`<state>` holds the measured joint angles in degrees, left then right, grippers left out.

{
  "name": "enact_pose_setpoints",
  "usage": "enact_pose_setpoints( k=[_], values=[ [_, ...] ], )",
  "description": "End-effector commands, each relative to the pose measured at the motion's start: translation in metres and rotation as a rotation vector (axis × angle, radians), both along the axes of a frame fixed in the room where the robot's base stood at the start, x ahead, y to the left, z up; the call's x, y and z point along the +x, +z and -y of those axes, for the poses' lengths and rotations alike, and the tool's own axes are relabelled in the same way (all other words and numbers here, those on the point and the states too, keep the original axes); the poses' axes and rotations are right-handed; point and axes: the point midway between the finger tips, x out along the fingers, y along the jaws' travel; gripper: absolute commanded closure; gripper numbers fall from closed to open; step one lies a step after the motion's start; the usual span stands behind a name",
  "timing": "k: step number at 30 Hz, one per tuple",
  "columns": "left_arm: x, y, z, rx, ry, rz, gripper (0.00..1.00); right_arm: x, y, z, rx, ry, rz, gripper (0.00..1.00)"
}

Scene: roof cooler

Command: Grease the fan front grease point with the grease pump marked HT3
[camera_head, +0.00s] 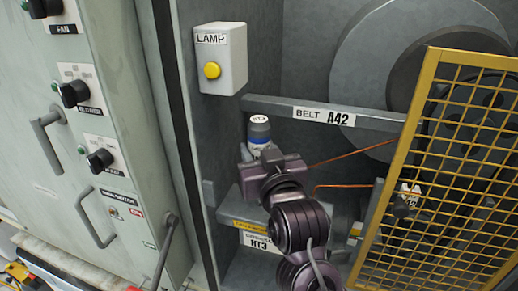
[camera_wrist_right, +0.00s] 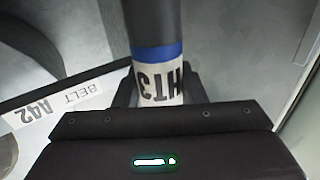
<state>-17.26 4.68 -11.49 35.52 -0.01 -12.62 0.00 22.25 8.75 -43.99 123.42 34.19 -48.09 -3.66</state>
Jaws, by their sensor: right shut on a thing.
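The grease pump (camera_head: 259,130) is an upright dark cylinder with a light cap and a blue band. In the right wrist view the pump (camera_wrist_right: 160,75) shows the marking HT3, upside down, on a white band under the blue one. My right gripper (camera_head: 258,153) is shut around its lower body, inside the open cabinet below the lamp box. The right wrist view also shows the gripper (camera_wrist_right: 158,92) with a finger on each side. The pump's lower end is hidden by the gripper. I cannot make out the fan front grease point. My left gripper is not in view.
A grey bar labelled BELT A42 (camera_head: 375,120) crosses behind the pump. A yellow mesh guard (camera_head: 437,170) stands at right, before large wheels. Thin copper lines (camera_head: 345,156) run behind my arm. A labelled ledge (camera_head: 232,212) lies below. The lamp box (camera_head: 221,58) hangs above left.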

Motion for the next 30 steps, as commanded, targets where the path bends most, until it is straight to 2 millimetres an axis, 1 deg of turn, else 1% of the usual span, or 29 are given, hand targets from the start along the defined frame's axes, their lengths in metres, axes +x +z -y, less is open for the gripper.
enact_pose_setpoints(
  k=[13, 22, 30],
  values=[
    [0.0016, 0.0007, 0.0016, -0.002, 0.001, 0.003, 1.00, -0.0003, 0.0017, 0.0001, 0.002, 0.000, 0.003, 1.00],
    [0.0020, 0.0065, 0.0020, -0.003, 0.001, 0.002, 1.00, -0.0037, 0.0018, 0.0010, 0.001, 0.000, 0.001, 1.00],
    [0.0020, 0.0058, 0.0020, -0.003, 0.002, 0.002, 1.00, -0.0038, 0.0013, 0.0011, 0.002, 0.000, 0.003, 1.00]
  ],
)
